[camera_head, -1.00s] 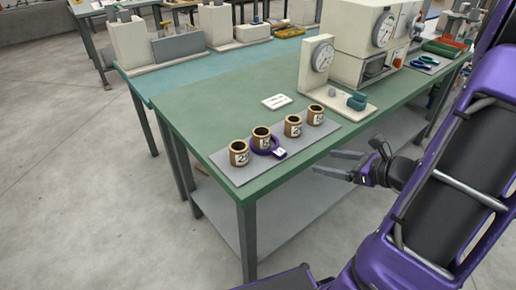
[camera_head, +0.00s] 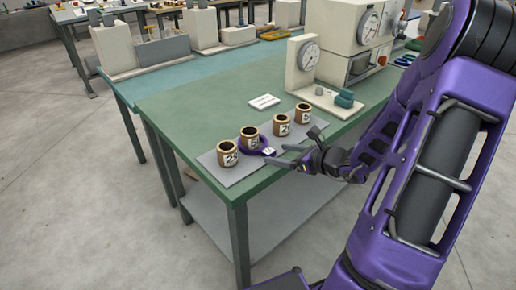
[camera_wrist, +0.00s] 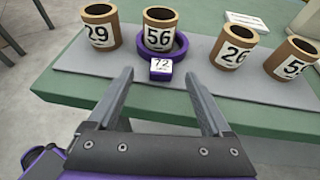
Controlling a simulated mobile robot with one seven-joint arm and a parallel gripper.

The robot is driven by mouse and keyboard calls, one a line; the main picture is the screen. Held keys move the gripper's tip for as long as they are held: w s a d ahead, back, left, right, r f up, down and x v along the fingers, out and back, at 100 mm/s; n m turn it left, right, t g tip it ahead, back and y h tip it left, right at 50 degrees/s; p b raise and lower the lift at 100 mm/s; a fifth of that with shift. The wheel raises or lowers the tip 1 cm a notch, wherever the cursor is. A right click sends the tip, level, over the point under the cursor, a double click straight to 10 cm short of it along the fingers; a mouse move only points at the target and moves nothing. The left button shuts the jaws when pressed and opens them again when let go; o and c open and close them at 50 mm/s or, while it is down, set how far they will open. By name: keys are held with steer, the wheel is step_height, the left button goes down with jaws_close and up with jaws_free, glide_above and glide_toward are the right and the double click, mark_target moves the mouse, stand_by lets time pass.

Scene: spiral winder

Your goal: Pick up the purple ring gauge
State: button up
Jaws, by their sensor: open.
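The purple ring gauge (camera_head: 264,145) lies on the grey mat near the table's front edge. In the wrist view the ring (camera_wrist: 181,44) sits around the base of a brown cup marked 56 (camera_wrist: 160,30). Its purple tab with a white label (camera_wrist: 160,68) reading 12 points toward me. My gripper (camera_head: 279,155) is open and empty, just in front of the ring. In the wrist view my gripper (camera_wrist: 158,74) has its fingers on either side of the line to the tab, apparently short of it. The ring's far side is partly hidden by the cup.
A brown cup marked 29 (camera_wrist: 100,28) stands left of the ring; one marked 26 (camera_wrist: 235,46) and another (camera_wrist: 291,60) stand right. All are on the grey mat (camera_wrist: 85,70). A white card (camera_head: 264,101) lies behind. A dial-gauge stand (camera_head: 301,65) stands farther back.

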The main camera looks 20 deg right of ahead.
mark_target(267, 150)
steer(key=x, duration=0.4)
steer(key=shift+w+r+b, duration=0.1)
steer(key=shift+w+b, duration=0.2)
steer(key=shift+c, duration=0.2)
jaws_close()
